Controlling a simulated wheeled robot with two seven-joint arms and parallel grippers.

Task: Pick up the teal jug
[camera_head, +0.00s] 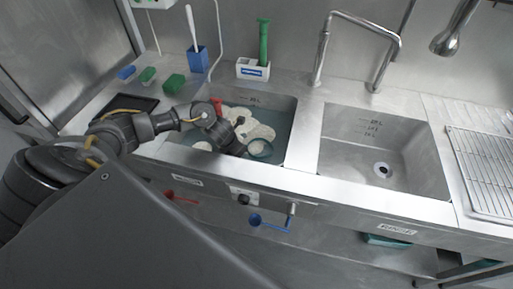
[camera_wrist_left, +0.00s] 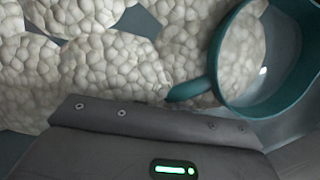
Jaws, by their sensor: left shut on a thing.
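The teal jug (camera_head: 260,149) sits in the left sink basin (camera_head: 290,112), among white foam at its right front. In the left wrist view the jug (camera_wrist_left: 284,93) is at the right, its open rim facing the camera, its handle (camera_wrist_left: 190,91) reaching toward my gripper. My left gripper (camera_head: 237,149) is down in the basin just left of the jug. In the left wrist view my gripper (camera_wrist_left: 160,112) is shut at the end of the handle; the gripped part is hidden. My right gripper is not in view.
White foam clumps (camera_wrist_left: 112,68) cover much of the basin water. A red object (camera_head: 217,103) is at the basin's back left. The right basin (camera_head: 375,150) is empty.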

